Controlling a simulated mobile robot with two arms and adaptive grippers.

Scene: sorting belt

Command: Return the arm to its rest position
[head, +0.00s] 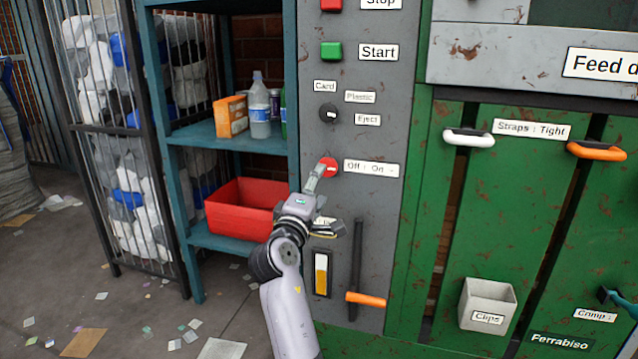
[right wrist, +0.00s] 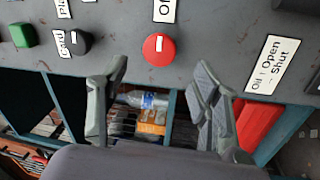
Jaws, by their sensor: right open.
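My right arm (head: 290,310) rises from the bottom of the head view towards the grey control panel (head: 400,25). My right gripper (head: 328,199) is in front of the panel, just below the red Off/On knob (head: 330,168); one finger partly overlaps the knob. In the right wrist view the two fingers of the gripper (right wrist: 160,85) stand wide apart with nothing between them. The red knob (right wrist: 158,49) shows beyond the fingertips, apart from them, with a white mark on it. My left gripper is not in view.
A teal shelf (head: 225,141) with a red bin (head: 240,208), bottles and an orange box stands left of the panel. A lever with an orange handle (head: 366,299) hangs below the gripper. A grey clips box (head: 488,304) is on the green machine at right.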

